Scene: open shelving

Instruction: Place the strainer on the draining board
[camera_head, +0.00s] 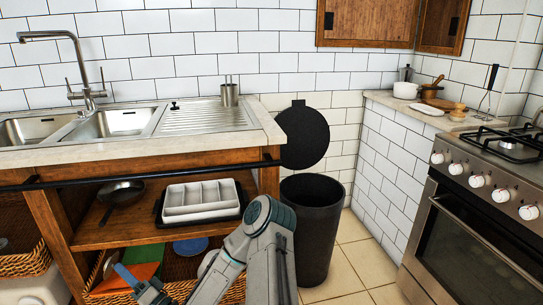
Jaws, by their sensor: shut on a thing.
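My gripper (138,284) is low at the bottom left, in front of the basket on the lower shelf, partly cut off by the frame's edge. It is shut on a slim blue strip-like thing (126,275). I cannot make out the rest of that thing or tell if it is the strainer; no strainer shows clearly elsewhere. The draining board (205,116) is the ribbed steel surface right of the sink, well above my gripper. A metal cup (229,94) stands on its back right part.
The wicker basket (180,291) holds green and orange flat things and a blue disc (190,246). Above, the wooden shelf (125,234) bears a pan (122,192) and a cutlery tray (202,212). A dark rail (140,176) crosses below the counter edge. A black bin (313,235) stands right of my arm.

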